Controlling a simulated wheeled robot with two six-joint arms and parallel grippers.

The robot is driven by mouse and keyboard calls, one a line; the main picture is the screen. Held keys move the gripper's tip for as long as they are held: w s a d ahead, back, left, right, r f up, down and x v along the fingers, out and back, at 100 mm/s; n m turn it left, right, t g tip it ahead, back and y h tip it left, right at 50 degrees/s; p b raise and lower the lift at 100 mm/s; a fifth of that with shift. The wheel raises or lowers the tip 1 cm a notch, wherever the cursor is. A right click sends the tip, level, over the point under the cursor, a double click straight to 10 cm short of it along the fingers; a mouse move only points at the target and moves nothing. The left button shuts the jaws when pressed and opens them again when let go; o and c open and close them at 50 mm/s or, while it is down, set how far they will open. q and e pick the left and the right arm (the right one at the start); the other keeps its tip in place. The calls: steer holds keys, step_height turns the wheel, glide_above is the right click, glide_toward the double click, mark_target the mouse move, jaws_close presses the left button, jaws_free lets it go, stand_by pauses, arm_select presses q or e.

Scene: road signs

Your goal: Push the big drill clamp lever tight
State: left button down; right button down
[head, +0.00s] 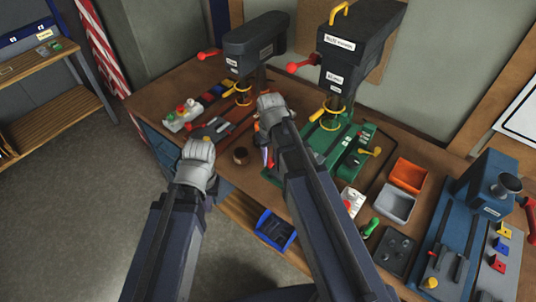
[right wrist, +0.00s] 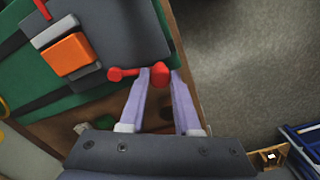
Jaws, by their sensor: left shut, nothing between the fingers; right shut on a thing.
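The big drill (head: 345,50) stands at the back of the bench on a green base (head: 325,142). In the right wrist view, a red clamp lever (right wrist: 160,76) with a round knob sits by a grey clamp holding an orange block (right wrist: 68,54) on the green base. My right gripper (head: 267,158), also in the right wrist view (right wrist: 158,82), points down at the green base's front edge, its pale fingers shut around the red lever's end. My left gripper (head: 197,152) is shut and empty in front of the bench, away from the big drill. The lever is hidden in the head view.
A smaller drill (head: 255,35) with a red base stands to the left. Orange (head: 408,174) and grey (head: 396,204) bins and a blue machine (head: 486,190) are at right. A blue tray (head: 275,229) is at the front. The floor at left is clear.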

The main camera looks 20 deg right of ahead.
steer(key=shift+s+d+n, duration=0.4)
steer(key=shift+s+n, duration=0.15)
steer(key=shift+n, duration=0.55)
steer(key=shift+s+d+n, duration=0.35)
steer(key=shift+s+n, duration=0.15)
steer(key=shift+n, duration=0.6)
steer(key=c, duration=0.6)
jaws_free()
steer(key=shift+r, duration=0.1)
step_height(320, 180, up, 8)
steer(key=p, duration=0.8)
steer(key=shift+f, duration=0.2)
